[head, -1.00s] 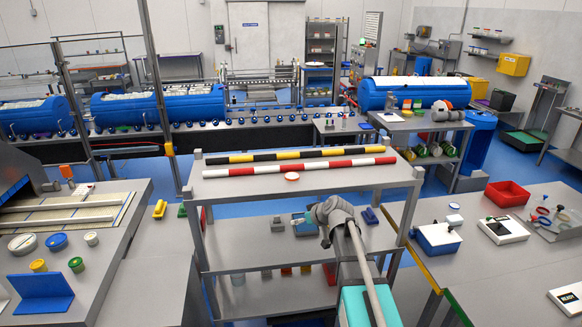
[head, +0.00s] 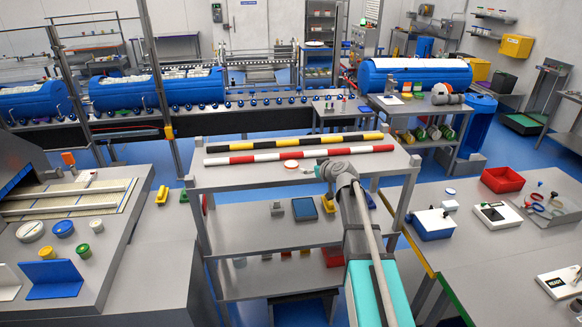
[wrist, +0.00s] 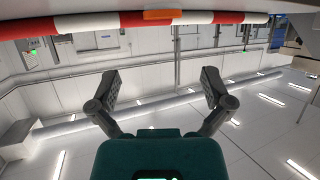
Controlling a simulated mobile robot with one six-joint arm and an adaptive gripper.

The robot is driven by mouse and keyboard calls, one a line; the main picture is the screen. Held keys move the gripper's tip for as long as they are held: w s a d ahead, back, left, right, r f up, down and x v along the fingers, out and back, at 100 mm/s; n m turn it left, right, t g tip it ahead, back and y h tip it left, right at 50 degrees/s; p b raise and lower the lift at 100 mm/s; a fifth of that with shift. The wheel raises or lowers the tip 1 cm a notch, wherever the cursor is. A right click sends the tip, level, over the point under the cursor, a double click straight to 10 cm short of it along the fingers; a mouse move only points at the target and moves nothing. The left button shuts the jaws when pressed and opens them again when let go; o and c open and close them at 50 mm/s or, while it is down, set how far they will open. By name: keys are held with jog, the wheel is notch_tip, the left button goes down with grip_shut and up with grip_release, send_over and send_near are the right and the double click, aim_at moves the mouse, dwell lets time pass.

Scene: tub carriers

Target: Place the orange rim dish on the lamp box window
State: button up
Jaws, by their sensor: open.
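The orange rim dish (head: 291,164), small and round with a pale top, lies on the top shelf of the middle rack, just in front of a red and white striped bar. In the wrist view its orange edge (wrist: 163,15) shows against the bar, at the top of the picture. My gripper (wrist: 160,82) is open, with nothing between its fingers. In the head view my gripper (head: 319,171) is at the front of the top shelf, just right of the dish and apart from it. What seems to be the lamp box (head: 516,223), pale with a dark-framed window, is on the right table.
The striped bar (head: 240,159) and a black and yellow bar (head: 240,148) lie across the top shelf (head: 215,178). A blue box (head: 435,231) and a red bin (head: 503,180) stand near the lamp box. Other round dishes lie on the left bench.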

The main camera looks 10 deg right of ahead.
jog(key=b, duration=0.3)
send_near(292, 164)
jog(key=x, duration=0.3)
jog(key=shift+w+d, duration=0.15)
jog(key=shift+w+a+f, duration=0.1)
jog(key=shift+w+a, duration=0.15)
jog(key=shift+w, duration=0.1)
jog(key=shift+w, duration=0.1)
jog(key=shift+b+x, duration=1)
jog(key=shift+x, duration=1.5)
jog(key=shift+a+f, duration=0.15)
jog(key=shift+c, duration=0.3)
jog(key=c, duration=0.9)
jog(key=shift+r, duration=0.2)
